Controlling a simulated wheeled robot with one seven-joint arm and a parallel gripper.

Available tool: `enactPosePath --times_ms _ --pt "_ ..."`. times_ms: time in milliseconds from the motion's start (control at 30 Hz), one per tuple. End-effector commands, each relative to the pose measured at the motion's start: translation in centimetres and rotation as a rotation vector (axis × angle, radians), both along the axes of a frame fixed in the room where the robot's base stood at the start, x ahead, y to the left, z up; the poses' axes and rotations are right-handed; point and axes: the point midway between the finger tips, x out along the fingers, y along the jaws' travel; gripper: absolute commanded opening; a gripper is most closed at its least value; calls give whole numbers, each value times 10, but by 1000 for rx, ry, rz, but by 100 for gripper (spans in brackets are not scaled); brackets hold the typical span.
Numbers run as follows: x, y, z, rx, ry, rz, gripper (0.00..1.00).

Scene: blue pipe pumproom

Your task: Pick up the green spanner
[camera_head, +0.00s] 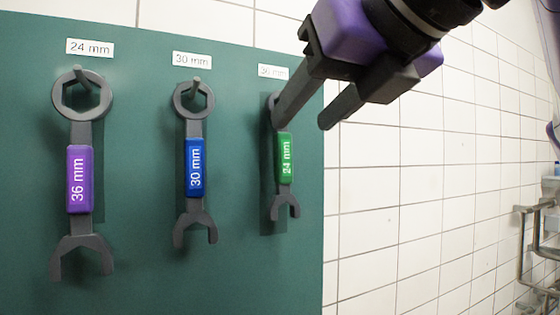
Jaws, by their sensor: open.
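The green spanner (286,159) hangs upright on the green board at the right. Its green handle reads "24 mm", and its open jaw points down. My gripper (302,122) is open at the spanner's upper end, coming in from the upper right. One finger overlaps the ring end in the picture and hides most of it; the other finger is to the right, in front of the tiles. I cannot tell whether the finger touches the spanner.
A blue "30 mm" spanner (195,167) and a purple "36 mm" spanner (79,180) hang from pegs to the left on the green board (140,200). The label (273,72) above the green spanner is partly covered. Grey metal pipework or brackets (538,240) stand at the far right.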

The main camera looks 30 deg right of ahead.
Motion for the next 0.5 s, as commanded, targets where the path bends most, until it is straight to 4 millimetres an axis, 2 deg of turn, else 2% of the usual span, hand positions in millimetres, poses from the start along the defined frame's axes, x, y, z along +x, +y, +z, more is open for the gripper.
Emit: enactPosePath --times_ms 500 --pt "59 -3 -19 5 0 1 47"
